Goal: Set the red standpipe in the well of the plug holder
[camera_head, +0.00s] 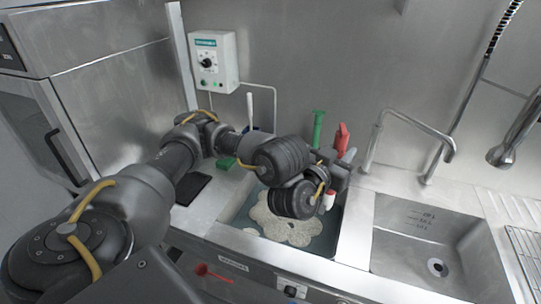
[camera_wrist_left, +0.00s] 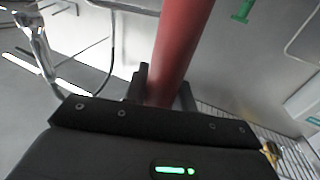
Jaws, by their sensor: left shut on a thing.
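My left gripper (camera_head: 345,168) is over the right part of the filled basin, shut on the red standpipe (camera_head: 341,136). The standpipe's red upper end rises above the jaws, and a red and white piece (camera_head: 329,199) shows below the wrist, perhaps its lower end. In the left wrist view the red standpipe (camera_wrist_left: 178,42) runs up from between the fingers (camera_wrist_left: 163,92). The arm and wrist hide part of it. I cannot make out the plug holder or its well with certainty. My right gripper is not in view.
The left basin holds cloudy water with pale foam (camera_head: 285,226). A green upright tool (camera_head: 318,128) stands behind the gripper. An empty steel sink (camera_head: 425,235) and a bent faucet (camera_head: 412,128) are to the right. A black tray (camera_head: 193,189) lies on the left counter.

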